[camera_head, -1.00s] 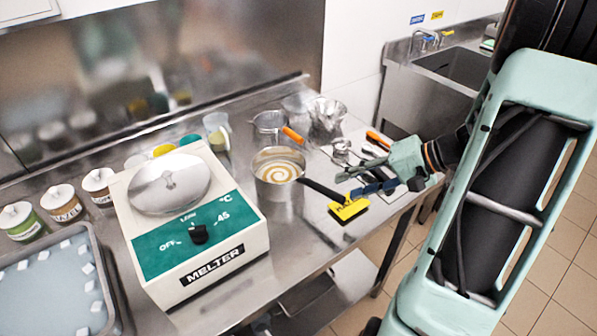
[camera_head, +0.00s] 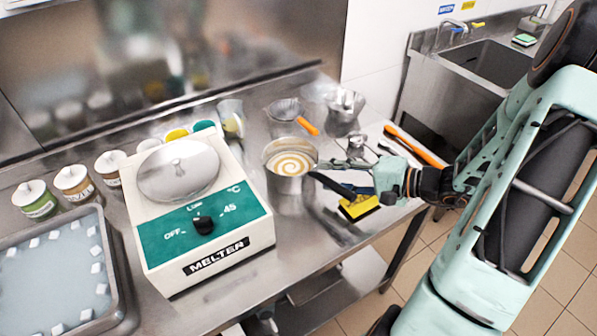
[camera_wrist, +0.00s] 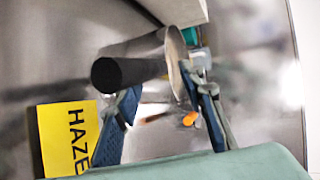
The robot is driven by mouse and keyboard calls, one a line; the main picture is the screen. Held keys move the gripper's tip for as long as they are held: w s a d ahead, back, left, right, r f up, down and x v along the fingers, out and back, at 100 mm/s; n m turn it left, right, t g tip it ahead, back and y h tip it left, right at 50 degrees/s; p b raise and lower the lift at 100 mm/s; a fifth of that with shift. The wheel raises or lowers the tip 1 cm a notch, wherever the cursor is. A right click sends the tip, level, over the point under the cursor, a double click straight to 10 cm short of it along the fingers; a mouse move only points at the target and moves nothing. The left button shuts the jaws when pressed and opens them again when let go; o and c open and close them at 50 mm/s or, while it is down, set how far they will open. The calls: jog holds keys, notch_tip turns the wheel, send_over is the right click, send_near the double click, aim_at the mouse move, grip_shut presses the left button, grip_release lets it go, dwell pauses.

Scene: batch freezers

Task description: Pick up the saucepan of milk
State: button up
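The saucepan (camera_head: 290,181) stands upright on the steel counter, right of the melter, with a pale swirled liquid (camera_head: 291,164) in it. Its black handle (camera_head: 330,184) points right and towards the front. My gripper (camera_head: 342,175) is open at the handle, its fingers reaching left towards the pan. In the wrist view the handle (camera_wrist: 125,73) shows end-on by the left fingertip, and my gripper (camera_wrist: 160,84) has its blue-padded fingers wide apart. I cannot tell whether a finger touches the handle. The pan body is only partly visible there.
The white melter (camera_head: 205,235) stands close on the left. A yellow label, HAZE readable (camera_wrist: 68,138), lies below the handle. A strainer with an orange handle (camera_head: 285,109), a metal jug (camera_head: 344,112) and utensils (camera_head: 414,146) lie behind. Counter's front edge is near.

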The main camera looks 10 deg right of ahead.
aim_at(320, 174)
jog(key=x, duration=0.3)
jog(key=shift+w+a, duration=0.2)
jog(key=shift+w, duration=0.05)
jog(key=shift+f, duration=0.1)
grip_shut()
